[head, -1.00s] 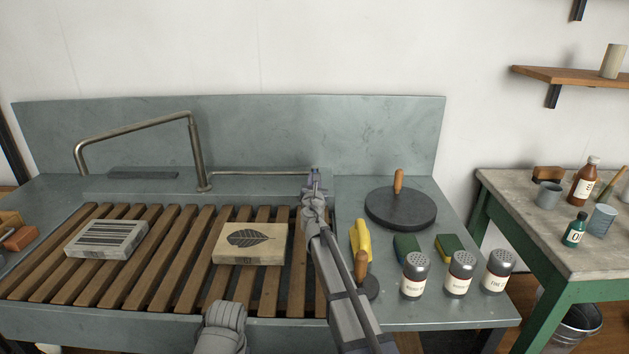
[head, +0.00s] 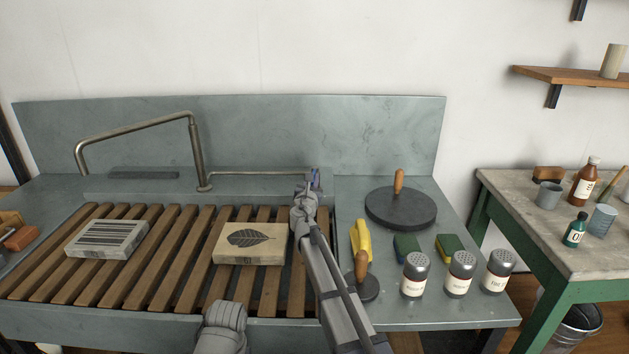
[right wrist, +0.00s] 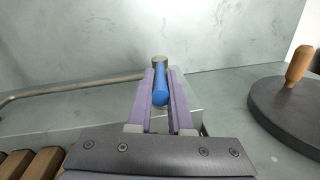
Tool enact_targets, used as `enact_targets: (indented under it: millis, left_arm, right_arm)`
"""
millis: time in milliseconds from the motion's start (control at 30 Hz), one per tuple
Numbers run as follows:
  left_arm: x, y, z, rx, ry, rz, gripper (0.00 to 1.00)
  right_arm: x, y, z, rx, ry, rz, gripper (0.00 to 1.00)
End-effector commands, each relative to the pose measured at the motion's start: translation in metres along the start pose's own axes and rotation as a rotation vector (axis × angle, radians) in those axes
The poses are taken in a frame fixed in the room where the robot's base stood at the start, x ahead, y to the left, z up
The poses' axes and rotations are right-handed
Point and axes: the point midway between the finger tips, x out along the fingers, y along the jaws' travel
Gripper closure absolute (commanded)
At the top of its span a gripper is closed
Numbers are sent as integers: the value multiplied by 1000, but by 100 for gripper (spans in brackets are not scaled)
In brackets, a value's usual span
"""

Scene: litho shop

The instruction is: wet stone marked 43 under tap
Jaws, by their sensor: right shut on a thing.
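The striped stone (head: 107,239) lies on the slats at the left. The leaf-picture stone (head: 249,244) lies on the slats nearer the middle. Small marks on their front edges are too small to read. The bent metal tap (head: 135,127) has its spout end behind the striped stone; no water shows. A pipe runs right from it to a blue lever (right wrist: 160,87). My right gripper (head: 314,181) is shut on this lever, its purple fingers on either side in the right wrist view (right wrist: 160,102). My left gripper is not visible; only a grey arm part shows at the bottom.
A round black disc (head: 400,209) with a wooden handle sits right of the slats. A yellow object (head: 360,240), sponges (head: 407,248) and several shaker tins (head: 415,276) stand on the right counter. A side table (head: 550,225) holds bottles and cups.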

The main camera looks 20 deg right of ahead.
Motion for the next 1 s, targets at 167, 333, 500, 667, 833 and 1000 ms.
enact_targets:
  millis: [167,333,500,667,833,1000]
  left_arm:
    - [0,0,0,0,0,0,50]
    - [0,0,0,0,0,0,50]
    - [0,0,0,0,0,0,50]
    - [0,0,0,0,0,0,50]
    - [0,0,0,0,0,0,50]
    - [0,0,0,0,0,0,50]
  right_arm:
    - [4,17,-3,0,-28,-141,100]
    - [7,28,-5,0,-54,-271,100]
    - [8,32,-6,-1,-70,-351,100]
    - [6,32,-6,-1,-74,-371,100]
    - [6,31,-6,-1,-74,-371,100]
    - [6,31,-6,-1,-74,-370,69]
